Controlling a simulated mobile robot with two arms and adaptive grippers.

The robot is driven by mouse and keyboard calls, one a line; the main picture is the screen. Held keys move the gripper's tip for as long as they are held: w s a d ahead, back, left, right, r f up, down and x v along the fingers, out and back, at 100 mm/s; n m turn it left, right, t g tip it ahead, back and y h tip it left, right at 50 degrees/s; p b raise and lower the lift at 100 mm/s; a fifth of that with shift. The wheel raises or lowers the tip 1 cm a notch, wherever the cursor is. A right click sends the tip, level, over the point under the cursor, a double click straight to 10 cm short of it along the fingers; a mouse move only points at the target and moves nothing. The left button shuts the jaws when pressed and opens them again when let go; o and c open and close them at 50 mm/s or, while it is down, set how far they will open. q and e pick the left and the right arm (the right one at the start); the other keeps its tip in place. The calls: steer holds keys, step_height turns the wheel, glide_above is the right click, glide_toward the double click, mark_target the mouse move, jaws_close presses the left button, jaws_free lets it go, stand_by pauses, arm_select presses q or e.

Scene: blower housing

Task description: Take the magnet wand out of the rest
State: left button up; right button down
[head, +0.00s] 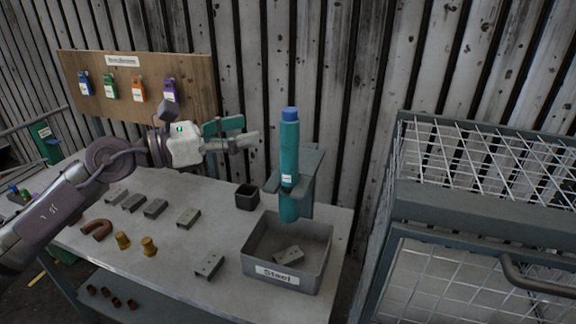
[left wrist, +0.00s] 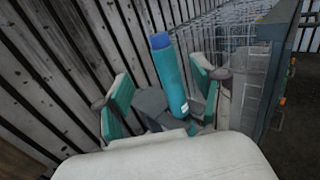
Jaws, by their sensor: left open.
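The magnet wand (head: 289,152) is a teal rod with a blue cap, standing upright in a grey rest (head: 312,170) at the back right of the table. My left gripper (head: 252,134) is open and empty, to the left of the wand at about the height of its upper part, with a gap between. In the left wrist view the wand (left wrist: 169,75) rises ahead, between the two open fingers of my left gripper (left wrist: 160,103) as seen from there. The grey rest (left wrist: 152,105) shows beside the wand's lower part. My right gripper is in neither view.
A grey bin labelled Steel (head: 318,262) stands in front of the rest with a metal block in it. A small dark cup (head: 247,197) is to its left. Several blocks, brass pieces and a copper bend (head: 97,228) lie on the table (head: 165,265). A wire cage (head: 480,165) stands at right.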

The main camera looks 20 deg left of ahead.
mark_target(281, 126)
arm_select(q)
steer(key=p+x, duration=0.5)
steer(key=x, duration=0.4)
steer(key=shift+w+d+f, duration=0.15)
steer(key=shift+d, duration=0.25)
steer(key=shift+d+f, duration=0.1)
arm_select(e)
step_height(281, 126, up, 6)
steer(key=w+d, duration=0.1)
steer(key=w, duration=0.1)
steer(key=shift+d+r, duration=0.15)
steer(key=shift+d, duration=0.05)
arm_select(q)
steer(key=shift+a, duration=0.2)
steer(key=c, duration=0.5)
steer(key=shift+d, duration=0.1)
jaws_close()
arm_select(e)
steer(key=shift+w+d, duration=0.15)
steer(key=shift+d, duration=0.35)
